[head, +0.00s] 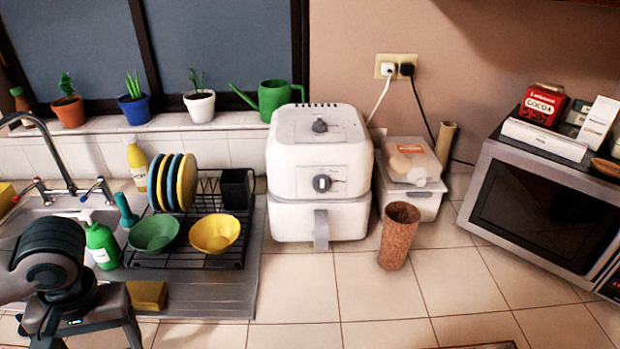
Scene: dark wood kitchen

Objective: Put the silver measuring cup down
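No silver measuring cup can be made out in the head view. My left gripper (85,322) is at the lower left, in front of the sink and the drying rack. It points down and its fingertips are cut off by the bottom edge, so I cannot see whether it holds anything. My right gripper is out of view.
A drying rack (205,262) holds plates and two bowls. A white air fryer (318,165), a brown cork-like cup (399,235), a lidded plastic box (412,180) and a microwave (545,205) stand on the tiled counter (385,300). Its front middle is clear.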

